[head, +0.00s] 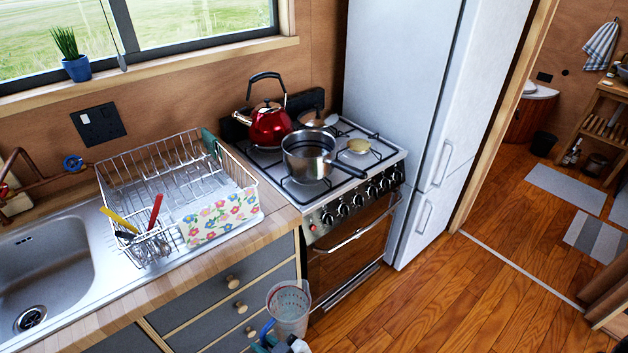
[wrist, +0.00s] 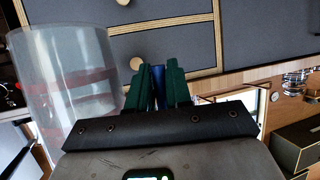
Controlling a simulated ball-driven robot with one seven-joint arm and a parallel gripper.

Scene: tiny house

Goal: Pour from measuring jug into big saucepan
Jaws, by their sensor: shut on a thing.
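The measuring jug (head: 290,306) is clear with red markings and a blue handle. It is upright at the bottom of the head view, in front of the drawers. My gripper (head: 268,338) is shut on its blue handle, mostly cut off by the frame edge. In the wrist view, the green fingers of my gripper (wrist: 158,88) close around the blue handle, and the clear jug (wrist: 70,75) is at the left. The jug's contents are not clear to see. The big saucepan (head: 308,160) is steel with a dark handle, open, on the front of the stove, well above the jug in the picture.
Wooden floor (head: 440,305) is clear at the right.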

